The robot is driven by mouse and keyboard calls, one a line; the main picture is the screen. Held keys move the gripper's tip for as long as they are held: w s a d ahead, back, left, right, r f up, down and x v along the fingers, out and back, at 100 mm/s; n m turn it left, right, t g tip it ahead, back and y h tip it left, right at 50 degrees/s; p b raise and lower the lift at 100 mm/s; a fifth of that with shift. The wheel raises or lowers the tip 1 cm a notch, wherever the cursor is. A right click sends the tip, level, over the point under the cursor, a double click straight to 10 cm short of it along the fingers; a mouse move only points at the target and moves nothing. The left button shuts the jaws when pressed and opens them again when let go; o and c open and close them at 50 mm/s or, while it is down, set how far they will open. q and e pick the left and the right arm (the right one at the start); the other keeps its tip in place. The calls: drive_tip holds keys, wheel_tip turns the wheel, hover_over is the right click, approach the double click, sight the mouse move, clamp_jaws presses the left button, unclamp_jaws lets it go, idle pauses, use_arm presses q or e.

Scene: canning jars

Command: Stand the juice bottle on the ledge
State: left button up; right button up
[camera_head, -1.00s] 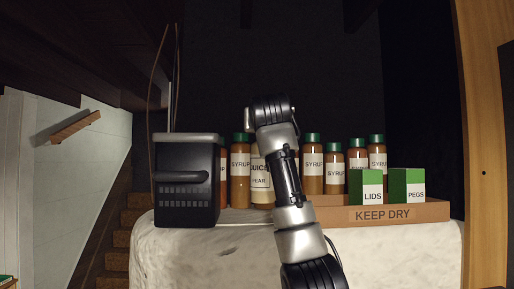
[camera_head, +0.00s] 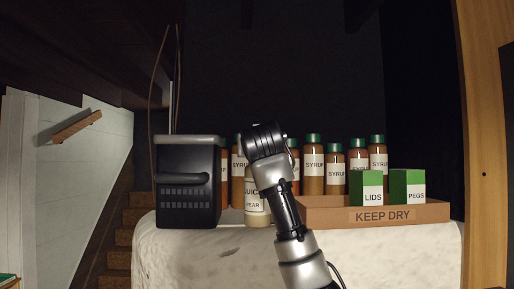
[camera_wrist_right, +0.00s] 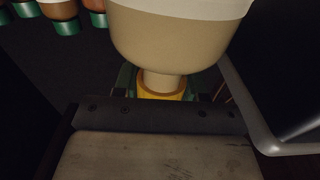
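The juice bottle (camera_head: 257,212), with pale contents and a white JUICE PEAR label, looks upright in the head view in front of the syrup bottles. Its base is at or just above the pale stone ledge (camera_head: 200,255); I cannot tell whether it touches. My right arm hides its top. In the right wrist view the bottle (camera_wrist_right: 178,40) appears upside down, large and close, with its neck and yellow cap between the fingers. My right gripper (camera_wrist_right: 163,88) is shut on the cap end; its fingers are partly hidden. My left gripper is not in view.
A black appliance (camera_head: 187,185) stands left of the bottle. A KEEP DRY tray (camera_head: 330,214) at right bears LIDS (camera_head: 372,190) and PEGS (camera_head: 407,187) boxes. Several green-capped syrup bottles (camera_head: 313,170) stand behind. The front of the stone is clear.

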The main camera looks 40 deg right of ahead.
drive_tip(key=o, duration=0.3)
drive_tip(key=shift+d, duration=0.15)
drive_tip(key=shift+o, duration=0.2)
drive_tip(key=shift+r, duration=0.15)
drive_tip(key=b+v, duration=0.6)
drive_tip(key=v, duration=0.6)
